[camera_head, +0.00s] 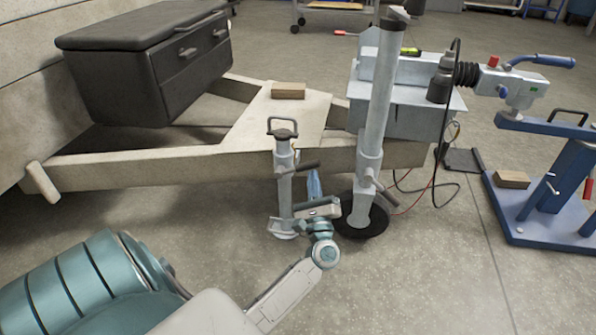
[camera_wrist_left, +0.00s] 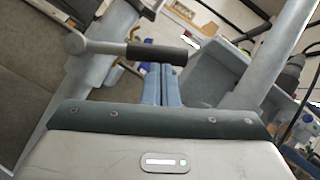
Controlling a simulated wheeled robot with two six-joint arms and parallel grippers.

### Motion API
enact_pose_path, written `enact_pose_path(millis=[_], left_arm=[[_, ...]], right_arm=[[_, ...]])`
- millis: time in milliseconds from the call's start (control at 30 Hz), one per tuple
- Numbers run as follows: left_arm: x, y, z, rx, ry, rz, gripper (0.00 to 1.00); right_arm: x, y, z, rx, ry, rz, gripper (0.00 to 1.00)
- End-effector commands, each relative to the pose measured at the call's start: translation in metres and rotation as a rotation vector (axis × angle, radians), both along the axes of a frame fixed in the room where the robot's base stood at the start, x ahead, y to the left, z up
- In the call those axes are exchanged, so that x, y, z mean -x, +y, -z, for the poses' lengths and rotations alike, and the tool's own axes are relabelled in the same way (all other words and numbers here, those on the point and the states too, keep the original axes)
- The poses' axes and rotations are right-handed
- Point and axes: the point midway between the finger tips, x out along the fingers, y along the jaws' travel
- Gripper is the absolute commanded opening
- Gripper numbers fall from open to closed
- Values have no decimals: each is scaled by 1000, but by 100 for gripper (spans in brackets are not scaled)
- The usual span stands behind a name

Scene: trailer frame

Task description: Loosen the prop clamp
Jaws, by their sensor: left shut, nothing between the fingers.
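A slim grey prop stand (camera_head: 285,190) with a loop handle on top and a foot plate at the floor stands beside the trailer frame. Its clamp lever (camera_head: 307,165) sticks out to the right with a dark grip; in the left wrist view the lever's dark grip (camera_wrist_left: 157,54) reaches right from a pale round end. My left gripper (camera_head: 314,178) points up just beside the prop, below the lever. Its blue fingers (camera_wrist_left: 162,80) are shut and empty, their tips close to the grip; I cannot tell if they touch it. My right gripper is not in view.
The jockey wheel post (camera_head: 376,110) with its black wheel (camera_head: 361,219) stands close on the right. The trailer frame (camera_head: 150,161) runs behind. A wood block (camera_head: 288,90) lies on it. A blue stand (camera_head: 560,190) is at far right. The front floor is clear.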

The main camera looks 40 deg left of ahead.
Motion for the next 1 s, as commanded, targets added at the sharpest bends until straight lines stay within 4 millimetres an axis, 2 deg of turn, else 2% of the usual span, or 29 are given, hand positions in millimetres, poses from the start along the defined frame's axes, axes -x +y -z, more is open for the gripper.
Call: enact_pose_path(millis=[200, 400, 1000], left_arm=[[1, 4, -16, 121, -76, 1, 0], [3, 6, -23, 113, -71, 0, 0], [4, 8, -28, 111, -71, 0, 0]], right_arm=[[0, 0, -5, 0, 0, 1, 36], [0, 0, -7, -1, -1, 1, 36], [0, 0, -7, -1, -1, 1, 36]])
